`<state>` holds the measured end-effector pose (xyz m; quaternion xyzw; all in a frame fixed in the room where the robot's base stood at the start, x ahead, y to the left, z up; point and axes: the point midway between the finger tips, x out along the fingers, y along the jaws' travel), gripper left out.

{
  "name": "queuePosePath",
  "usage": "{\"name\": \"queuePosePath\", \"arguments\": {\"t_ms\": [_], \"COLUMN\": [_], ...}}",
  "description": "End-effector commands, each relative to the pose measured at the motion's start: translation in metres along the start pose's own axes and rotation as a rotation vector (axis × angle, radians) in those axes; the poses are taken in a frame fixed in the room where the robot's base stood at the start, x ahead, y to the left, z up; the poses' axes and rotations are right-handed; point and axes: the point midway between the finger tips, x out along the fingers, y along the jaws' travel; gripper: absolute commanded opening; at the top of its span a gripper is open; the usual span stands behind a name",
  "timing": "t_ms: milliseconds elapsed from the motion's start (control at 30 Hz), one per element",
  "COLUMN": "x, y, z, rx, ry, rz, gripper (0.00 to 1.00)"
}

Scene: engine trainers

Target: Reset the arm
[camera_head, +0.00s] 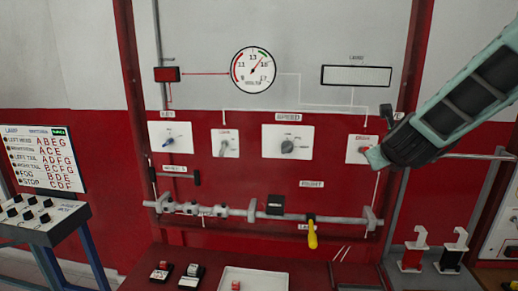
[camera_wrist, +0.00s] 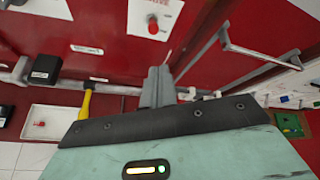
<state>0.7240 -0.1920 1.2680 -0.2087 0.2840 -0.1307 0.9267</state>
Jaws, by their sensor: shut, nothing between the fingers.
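My arm comes in from the right in the head view, and my gripper (camera_head: 376,158) is in front of the right edge of a white switch plate (camera_head: 359,142) on the red panel. In the wrist view my gripper's grey fingers (camera_wrist: 157,86) are together with nothing between them. The plate with its red button (camera_wrist: 153,25) shows just beyond the fingertips, and I cannot tell the exact gap. The fingers are hard to make out in the head view.
A yellow-handled lever (camera_head: 312,235) hangs from the grey pipe (camera_head: 235,213) below. A white tray (camera_head: 257,279) lies on the red bench. A metal rail (camera_wrist: 255,50) sticks out at the right in the wrist view. A switch stand (camera_head: 40,228) is at the left.

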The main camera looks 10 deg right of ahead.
Motion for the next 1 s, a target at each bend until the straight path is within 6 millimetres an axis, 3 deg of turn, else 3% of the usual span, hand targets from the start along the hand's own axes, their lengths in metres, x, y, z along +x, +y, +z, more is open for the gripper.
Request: {"name": "queuePosePath", "arguments": {"t_ms": [133,233,300,433,500,600,733,767,900,1000], "x": [-0.023,-0.057,-0.086,-0.149,-0.184,-0.23,-0.272,-0.279,-0.297,-0.301], "y": [0.064,0.126,0.167,0.229,0.251,0.265,0.262,0.259,0.247,0.242], "z": [0.005,-0.001,-0.012,-0.049,-0.078,-0.121,-0.169,-0.178,-0.203,-0.21], "rx": [-0.319,-0.683,-0.967,-1.517,-1.823,-2.237,-2.66,2.654,2.368,2.286], "ry": [-0.052,-0.135,-0.219,-0.429,-0.575,-0.811,-1.116,1.144,1.113,1.103], "rz": [0.182,0.366,0.496,0.722,0.835,0.976,1.116,-1.108,-0.98,-0.946], "gripper": [0.0,0.0,0.0,0.0,0.0,0.0,0.0,0.0,0.0,0.0]}}
